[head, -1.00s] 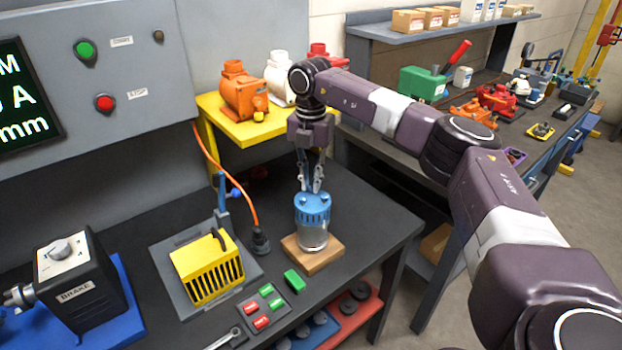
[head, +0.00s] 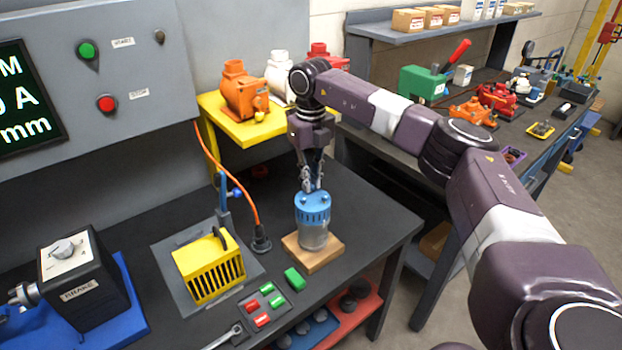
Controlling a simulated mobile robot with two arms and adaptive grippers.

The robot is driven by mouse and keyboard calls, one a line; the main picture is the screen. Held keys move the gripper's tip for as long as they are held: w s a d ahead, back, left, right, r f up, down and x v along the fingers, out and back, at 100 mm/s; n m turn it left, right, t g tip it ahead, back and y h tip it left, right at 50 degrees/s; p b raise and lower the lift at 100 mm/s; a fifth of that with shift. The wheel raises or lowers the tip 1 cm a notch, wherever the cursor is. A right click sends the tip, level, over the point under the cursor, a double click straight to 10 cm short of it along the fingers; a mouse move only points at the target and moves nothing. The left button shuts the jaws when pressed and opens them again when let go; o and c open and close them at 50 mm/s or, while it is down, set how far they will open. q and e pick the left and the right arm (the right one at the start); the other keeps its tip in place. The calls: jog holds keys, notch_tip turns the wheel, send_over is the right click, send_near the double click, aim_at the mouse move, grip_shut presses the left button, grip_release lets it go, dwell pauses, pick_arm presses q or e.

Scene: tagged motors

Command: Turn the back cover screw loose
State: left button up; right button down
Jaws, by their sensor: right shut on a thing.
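A motor with a grey metal body (head: 313,238) stands upright on a wooden block (head: 318,258). Its blue back cover (head: 313,208) is on top, with small screw heads at the upper rim. My right gripper (head: 313,187) points down from above and is shut on the back cover screw at the top of the cover. The fingers hide most of the screw, so its thread does not show. My left gripper is not in view.
A yellow slotted box (head: 209,268) on a grey plate is left of the motor. A green block (head: 295,279) and several small red and green blocks lie in front. A brake unit (head: 85,280) stands at the far left. A yellow shelf (head: 243,133) holds motors behind.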

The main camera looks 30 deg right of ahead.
jog(key=n, duration=0.4)
jog(key=shift+s+f+n, duration=0.1)
jog(key=shift+n, duration=0.2)
jog(key=n, duration=0.5)
jog(key=shift+f, duration=0.1)
jog(key=n, duration=0.5)
jog(key=shift+s, duration=0.1)
jog(key=n, duration=0.4)
jog(key=shift+a+n, duration=0.1)
jog(key=shift+n, duration=0.3)
jog(key=shift+f, duration=0.1)
jog(key=c, duration=2.2)
grip_release()
jog(key=shift+c, duration=0.2)
jog(key=shift+o, duration=1.4)
jog(key=shift+r, duration=0.2)
